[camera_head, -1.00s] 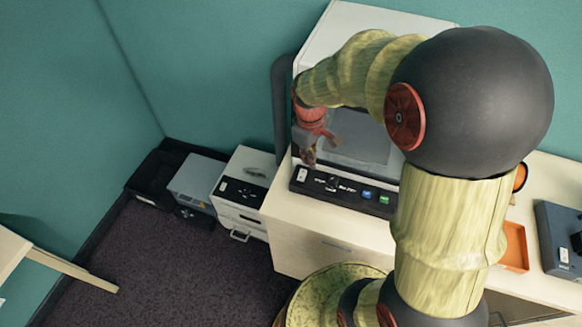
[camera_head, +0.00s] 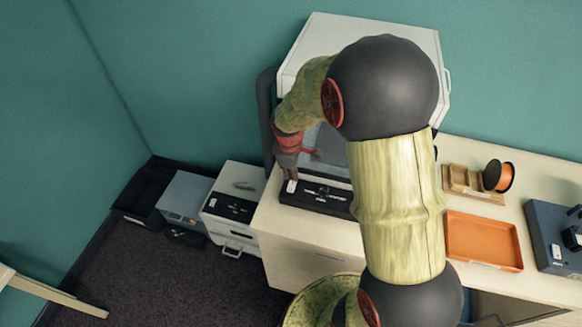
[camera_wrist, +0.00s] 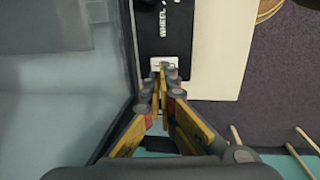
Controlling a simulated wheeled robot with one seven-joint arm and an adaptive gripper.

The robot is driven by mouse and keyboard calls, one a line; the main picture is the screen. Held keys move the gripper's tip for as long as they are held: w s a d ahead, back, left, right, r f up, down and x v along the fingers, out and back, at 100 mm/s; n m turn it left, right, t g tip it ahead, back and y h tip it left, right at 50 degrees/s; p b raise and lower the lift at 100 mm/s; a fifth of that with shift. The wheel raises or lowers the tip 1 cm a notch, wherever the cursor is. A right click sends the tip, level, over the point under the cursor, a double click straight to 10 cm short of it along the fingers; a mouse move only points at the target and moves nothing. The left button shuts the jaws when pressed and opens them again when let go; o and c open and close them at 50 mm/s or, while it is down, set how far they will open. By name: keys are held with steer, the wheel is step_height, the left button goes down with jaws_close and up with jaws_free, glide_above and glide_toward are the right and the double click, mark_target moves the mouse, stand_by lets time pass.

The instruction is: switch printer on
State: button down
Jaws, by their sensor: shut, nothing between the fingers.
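The large white cabinet (camera_head: 322,38) with a grey window, apparently the printer, stands on the bench against the wall. A black control panel (camera_head: 322,197) runs along its front foot. At the panel's left end is a small white switch (camera_head: 291,187). It also shows in the wrist view (camera_wrist: 157,63), beside the lettering "WHEEL". My gripper (camera_head: 287,173) is shut and empty, with its tips (camera_wrist: 163,75) right at the switch. I cannot tell whether they touch it, and they partly cover it. The switch's position is unclear. My arm hides the panel's right part.
An orange tray (camera_head: 484,241), a wooden stand (camera_head: 470,186) with an orange-rimmed spool (camera_head: 506,177) and a dark blue device (camera_head: 556,238) are on the bench at right. A white drawer unit (camera_head: 229,220) and grey box (camera_head: 185,197) stand on the floor at left.

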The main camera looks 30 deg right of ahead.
mark_target(293, 188)
steer(key=shift+w+d+f, duration=0.1)
steer(key=shift+d+f, duration=0.05)
steer(key=shift+f, duration=1)
steer(key=shift+w+d+f, duration=0.1)
steer(key=shift+f, duration=1)
steer(key=shift+w+d+f, duration=0.1)
steer(key=shift+d+f, duration=0.05)
steer(key=shift+f, duration=0.25)
steer(key=shift+w+d+p, duration=0.1)
steer(key=shift+p, duration=0.2)
steer(key=shift+f, duration=0.15)
steer(key=shift+s+f, duration=0.1)
steer(key=shift+s, duration=0.15)
steer(key=shift+s+a+f, duration=0.1)
steer(key=shift+s+a, duration=0.35)
steer(key=shift+s, duration=0.05)
step_height(293, 188, up, 13)
steer(key=shift+a+f, duration=0.15)
steer(key=shift+a, duration=0.2)
